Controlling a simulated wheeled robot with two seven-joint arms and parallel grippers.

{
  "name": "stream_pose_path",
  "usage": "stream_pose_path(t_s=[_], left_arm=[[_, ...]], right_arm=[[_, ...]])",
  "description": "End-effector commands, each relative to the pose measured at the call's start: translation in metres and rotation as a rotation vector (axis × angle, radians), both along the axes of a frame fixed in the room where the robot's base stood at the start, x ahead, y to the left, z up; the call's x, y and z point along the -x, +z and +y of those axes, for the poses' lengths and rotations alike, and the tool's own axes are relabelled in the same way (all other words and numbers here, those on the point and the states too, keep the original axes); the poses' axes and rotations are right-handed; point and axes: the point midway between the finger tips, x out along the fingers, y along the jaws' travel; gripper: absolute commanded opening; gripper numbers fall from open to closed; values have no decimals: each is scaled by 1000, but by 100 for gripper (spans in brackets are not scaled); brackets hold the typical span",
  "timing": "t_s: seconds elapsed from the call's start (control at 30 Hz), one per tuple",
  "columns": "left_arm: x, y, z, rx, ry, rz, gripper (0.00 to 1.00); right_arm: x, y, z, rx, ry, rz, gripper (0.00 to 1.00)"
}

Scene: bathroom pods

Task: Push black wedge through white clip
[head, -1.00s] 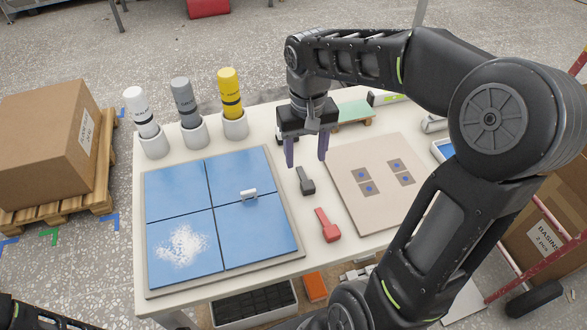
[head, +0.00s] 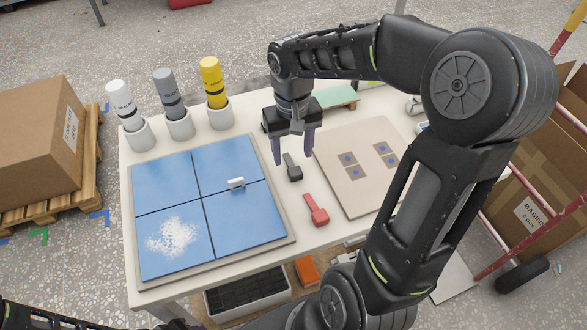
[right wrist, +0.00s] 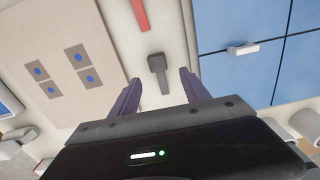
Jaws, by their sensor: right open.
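The black wedge (head: 292,168) lies on the white table between the blue tile panel and the beige board; it also shows in the right wrist view (right wrist: 157,70). The white clip (head: 236,183) sits on the blue tile panel (head: 290,238), at the seam between the tiles; it also shows in the right wrist view (right wrist: 243,48). My right gripper (head: 293,157) is open and empty above the table, its fingers pointing down on either side of the wedge's far end in the head view. In the right wrist view the wedge lies ahead between the fingertips. My left gripper is not clearly visible.
A red tool (head: 316,211) lies nearer on the table. The beige board (head: 340,190) with blue-dotted squares is at the right. White, grey and yellow tubes (head: 213,82) stand in holders at the back left. White powder (head: 172,237) covers part of the near-left tile.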

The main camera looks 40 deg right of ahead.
Motion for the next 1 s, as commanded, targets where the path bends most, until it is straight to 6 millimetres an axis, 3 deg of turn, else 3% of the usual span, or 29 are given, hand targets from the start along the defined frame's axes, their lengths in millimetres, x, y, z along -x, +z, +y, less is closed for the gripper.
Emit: stream_pose_path(t_s=[0.3, 0.93, 1.0], left_arm=[[0, 7, 0, 0, 0, 0, 36], [0, 7, 0, 0, 0, 1, 36], [0, 7, 0, 0, 0, 1, 36]], right_arm=[[1, -41, -1, -1, 1, 2, 55], [0, -43, -1, 0, 0, -1, 55], [0, -43, -1, 0, 0, -1, 49]])
